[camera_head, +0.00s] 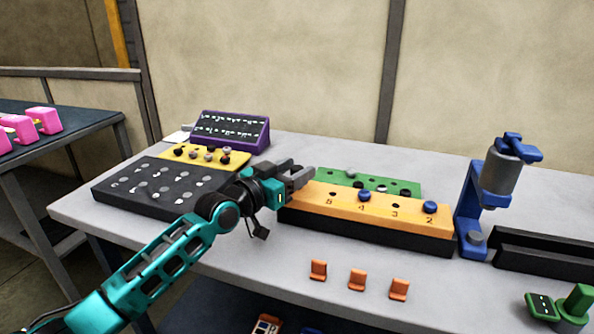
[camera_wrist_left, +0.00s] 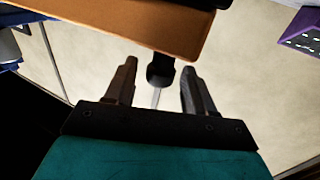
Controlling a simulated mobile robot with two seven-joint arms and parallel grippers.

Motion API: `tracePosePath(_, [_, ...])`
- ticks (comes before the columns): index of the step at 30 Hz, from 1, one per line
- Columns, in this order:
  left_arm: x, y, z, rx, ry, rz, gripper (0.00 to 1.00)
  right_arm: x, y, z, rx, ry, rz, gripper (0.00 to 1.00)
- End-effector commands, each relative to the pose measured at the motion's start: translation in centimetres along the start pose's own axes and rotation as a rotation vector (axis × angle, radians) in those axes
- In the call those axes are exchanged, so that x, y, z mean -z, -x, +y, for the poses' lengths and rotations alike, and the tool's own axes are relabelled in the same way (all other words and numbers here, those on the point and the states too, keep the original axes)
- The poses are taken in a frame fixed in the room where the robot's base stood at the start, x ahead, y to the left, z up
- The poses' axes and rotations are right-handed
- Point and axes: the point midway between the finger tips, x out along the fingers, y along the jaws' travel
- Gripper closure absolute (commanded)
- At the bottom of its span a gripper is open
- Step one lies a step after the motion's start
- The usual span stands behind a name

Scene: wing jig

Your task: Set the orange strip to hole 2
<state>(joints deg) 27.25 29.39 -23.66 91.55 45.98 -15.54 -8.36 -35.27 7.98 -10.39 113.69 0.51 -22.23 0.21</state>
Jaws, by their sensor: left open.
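The orange strip (camera_head: 375,215) lies on a black base on the table, with numbered holes along its top. One blue knob (camera_head: 430,207) stands by the number 2 and another blue knob (camera_head: 365,196) by the number 4. The hole by 3 looks empty. My left gripper (camera_head: 302,178) is open at the strip's left end, which it partly hides. In the left wrist view the strip's orange edge (camera_wrist_left: 130,28) crosses the top, and a dark round-ended part (camera_wrist_left: 160,72) shows between the open fingers (camera_wrist_left: 158,85); I cannot tell whether they touch it. My right gripper is out of view.
Behind is a green strip (camera_head: 350,180) with knobs. To the left are a dark board (camera_head: 150,186), a yellow strip (camera_head: 182,153) and a purple panel (camera_head: 250,132). A blue clamp (camera_head: 470,215) stands right. Several small orange blocks (camera_head: 357,279) sit in front.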

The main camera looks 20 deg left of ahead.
Motion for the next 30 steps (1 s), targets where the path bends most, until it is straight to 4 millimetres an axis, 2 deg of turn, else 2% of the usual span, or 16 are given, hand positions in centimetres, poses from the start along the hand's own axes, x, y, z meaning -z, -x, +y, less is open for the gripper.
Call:
tracePosePath(4, [0.02,-0.92,0.05,-0.001,-0.001,0.0,0.46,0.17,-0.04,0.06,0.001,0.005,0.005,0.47])
tracePosePath(13, [0.03,-1.08,0.04,-0.001,-0.002,0.0,0.46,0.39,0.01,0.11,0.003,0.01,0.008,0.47])
tracePosePath(30, [0.18,-1.05,0.0,0.0,-0.002,0.004,1.0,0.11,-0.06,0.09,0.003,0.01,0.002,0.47])
